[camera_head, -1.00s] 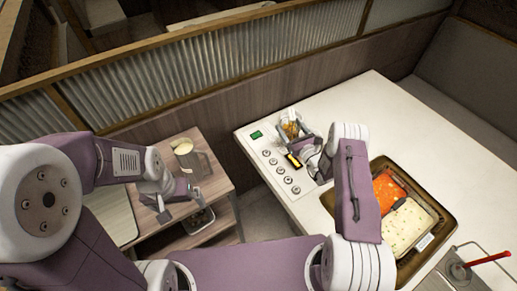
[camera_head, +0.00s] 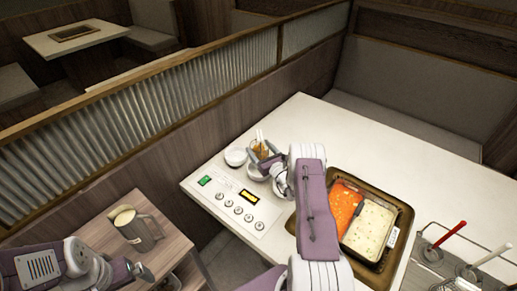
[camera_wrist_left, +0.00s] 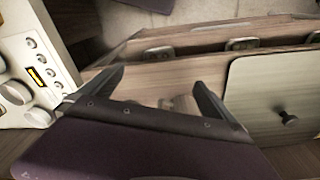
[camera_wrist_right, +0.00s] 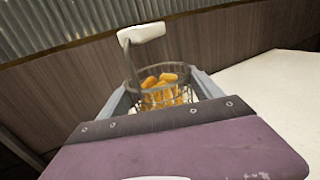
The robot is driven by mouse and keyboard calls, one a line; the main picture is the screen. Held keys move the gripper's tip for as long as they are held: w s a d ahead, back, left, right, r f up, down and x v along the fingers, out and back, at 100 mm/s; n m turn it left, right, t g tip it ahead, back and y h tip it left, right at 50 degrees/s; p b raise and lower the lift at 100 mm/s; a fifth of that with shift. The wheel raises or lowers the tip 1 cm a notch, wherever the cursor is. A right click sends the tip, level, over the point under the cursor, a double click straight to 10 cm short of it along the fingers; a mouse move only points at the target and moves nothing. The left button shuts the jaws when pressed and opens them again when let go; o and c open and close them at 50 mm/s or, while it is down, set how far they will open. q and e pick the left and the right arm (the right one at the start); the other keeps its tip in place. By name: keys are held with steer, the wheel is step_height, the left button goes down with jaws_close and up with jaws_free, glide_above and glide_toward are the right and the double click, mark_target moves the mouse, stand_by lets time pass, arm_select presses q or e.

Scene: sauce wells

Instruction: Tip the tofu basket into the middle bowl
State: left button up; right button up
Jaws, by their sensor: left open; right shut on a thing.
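The wire tofu basket (camera_head: 262,150) holds golden tofu pieces (camera_wrist_right: 163,88) and has a white handle (camera_wrist_right: 141,33). My right gripper (camera_head: 272,165) is shut on the basket and holds it near the bowls at the far left end of the table. In the right wrist view the basket (camera_wrist_right: 131,98) sits between the fingers, tofu still inside. One white bowl (camera_head: 236,157) stands clear at the left. The middle bowl (camera_head: 257,174) is partly hidden below the basket and gripper. My left gripper (camera_wrist_left: 158,84) is open and empty by the side cart.
A control panel (camera_head: 238,205) with knobs lies in front of the bowls. A two-part pot (camera_head: 328,222) with red and white broth is right of my right arm. A jug (camera_head: 142,234) stands on the wooden cart. Ladles (camera_head: 450,235) stand at the right.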

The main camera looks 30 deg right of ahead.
steer(key=shift+f+b, duration=2.85)
steer(key=shift+f, duration=0.65)
steer(key=shift+r, duration=0.1)
steer(key=shift+a+p, duration=0.35)
steer(key=shift+a, duration=0.55)
steer(key=shift+a+r+m, duration=0.1)
steer(key=shift+a+m, duration=0.15)
steer(key=shift+m, duration=0.15)
steer(key=m, duration=0.3)
steer(key=shift+a+r+m, duration=0.35)
steer(key=shift+r+m, duration=0.05)
steer(key=m, duration=0.2)
steer(key=r+m, duration=0.1)
steer(key=m, duration=0.1)
steer(key=shift+a+r+p, duration=0.1)
steer(key=shift+r+p, duration=0.05)
steer(key=shift+p, duration=0.15)
steer(key=m, duration=0.2)
steer(key=r+m, duration=0.1)
steer(key=m, duration=0.1)
steer(key=shift+m, duration=0.3)
steer(key=m, duration=0.3)
steer(key=r+m, duration=0.1)
steer(key=m, duration=0.1)
steer(key=shift+d+r+m+h+p, duration=0.1)
steer(key=shift+d+m+h+p, duration=0.2)
steer(key=shift+d+h+p, duration=0.1)
